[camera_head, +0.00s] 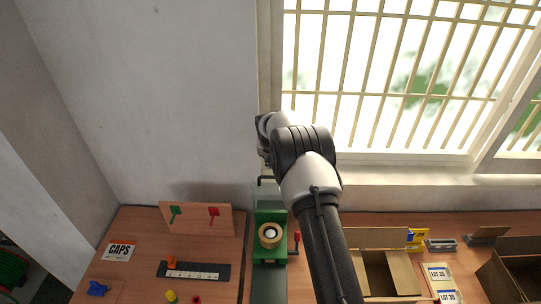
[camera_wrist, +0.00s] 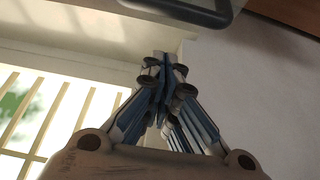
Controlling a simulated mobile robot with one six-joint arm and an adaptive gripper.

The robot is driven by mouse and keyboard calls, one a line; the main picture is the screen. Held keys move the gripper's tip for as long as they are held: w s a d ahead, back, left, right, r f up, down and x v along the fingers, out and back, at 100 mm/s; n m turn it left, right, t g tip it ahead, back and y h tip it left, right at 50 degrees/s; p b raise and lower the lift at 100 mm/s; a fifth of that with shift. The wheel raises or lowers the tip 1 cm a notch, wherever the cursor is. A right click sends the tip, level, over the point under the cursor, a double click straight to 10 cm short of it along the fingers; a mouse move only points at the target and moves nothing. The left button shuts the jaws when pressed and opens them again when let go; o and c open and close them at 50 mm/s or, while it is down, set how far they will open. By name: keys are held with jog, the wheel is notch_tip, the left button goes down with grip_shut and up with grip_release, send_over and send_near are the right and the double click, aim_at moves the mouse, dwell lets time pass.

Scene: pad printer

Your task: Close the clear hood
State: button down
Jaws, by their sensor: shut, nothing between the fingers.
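The green pad printer (camera_head: 270,247) stands on the bench in the head view, with a round tan and white part in it. A dark bar (camera_head: 267,180) shows above it, just left of my arm. It may belong to the clear hood; the hood's panel is too faint to make out, so its angle is uncertain. In the wrist view a dark rounded frame (camera_wrist: 185,9) crosses the top edge, apart from my fingers. My gripper (camera_wrist: 163,62) is shut and empty there. In the head view my arm hides the fingers.
A red-knobbed lever (camera_head: 297,242) stands right of the printer. An open carton (camera_head: 387,274) and a darker box (camera_head: 515,270) stand right. The barred window (camera_head: 390,80) is behind.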

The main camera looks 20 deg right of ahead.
jog(key=s, duration=0.1)
jog(key=s+a, duration=0.1)
jog(key=s, duration=0.1)
jog(key=shift+a+p, duration=0.2)
jog(key=shift+p, duration=0.1)
jog(key=shift+f+b, duration=0.15)
jog(key=shift+b, duration=0.3)
